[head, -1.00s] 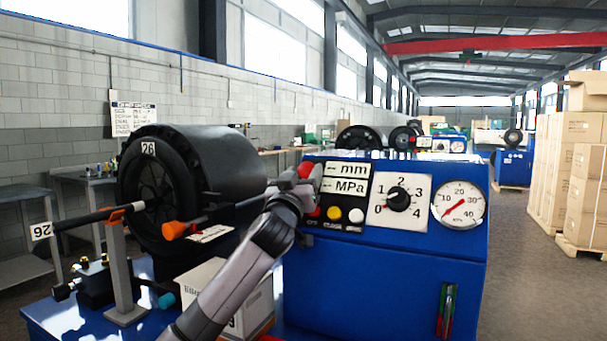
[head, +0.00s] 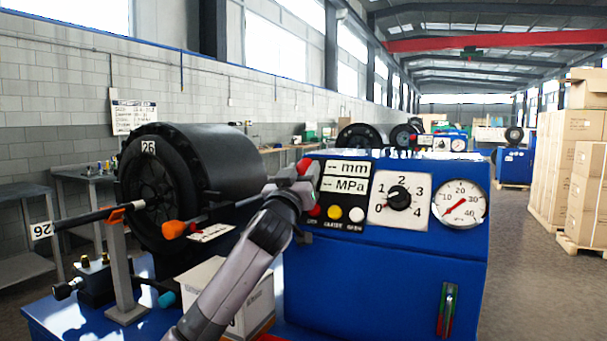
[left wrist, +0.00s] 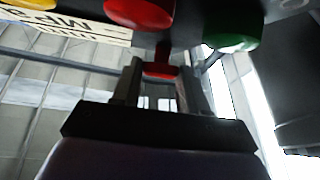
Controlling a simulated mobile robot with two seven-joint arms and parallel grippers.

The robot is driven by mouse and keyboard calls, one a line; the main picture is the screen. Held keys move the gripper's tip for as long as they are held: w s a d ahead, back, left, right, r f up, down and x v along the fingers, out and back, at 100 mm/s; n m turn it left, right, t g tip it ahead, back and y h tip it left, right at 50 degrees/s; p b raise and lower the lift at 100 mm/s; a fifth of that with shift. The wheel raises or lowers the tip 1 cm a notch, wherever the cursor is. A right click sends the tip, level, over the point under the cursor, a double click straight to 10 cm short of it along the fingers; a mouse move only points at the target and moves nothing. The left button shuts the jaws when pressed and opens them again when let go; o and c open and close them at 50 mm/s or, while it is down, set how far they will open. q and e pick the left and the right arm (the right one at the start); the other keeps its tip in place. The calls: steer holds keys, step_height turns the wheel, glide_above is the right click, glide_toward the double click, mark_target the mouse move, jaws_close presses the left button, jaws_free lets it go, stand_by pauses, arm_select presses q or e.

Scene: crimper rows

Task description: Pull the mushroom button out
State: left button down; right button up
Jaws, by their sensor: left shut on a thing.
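The red mushroom button (head: 304,166) is at the upper left of the control panel on the blue machine, partly hidden by my left gripper (head: 297,174). In the left wrist view, a red cap (left wrist: 160,70) sits between the two fingers of my left gripper (left wrist: 158,76), which is shut on it. How far the button stands out from the panel I cannot tell. My right gripper is not in view.
The blue machine (head: 385,270) carries a knob dial (head: 398,198), a gauge (head: 460,204) and red, yellow and white buttons close below the gripper. In the left wrist view, a red button (left wrist: 140,10) and a green one (left wrist: 232,32) lie near the fingers. A black drum (head: 220,165) stands left.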

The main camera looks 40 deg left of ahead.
arm_select(q)
steer(key=c, duration=0.8)
jaws_free()
steer(key=shift+s, duration=0.1)
steer(key=shift+c, duration=0.2)
steer(key=shift+s+r, duration=0.1)
steer(key=shift+s+d+f, duration=0.2)
steer(key=shift+s+f, duration=0.05)
steer(key=shift+s, duration=0.1)
steer(key=b+v, duration=0.2)
steer(key=v, duration=0.4)
steer(key=shift+s, duration=0.1)
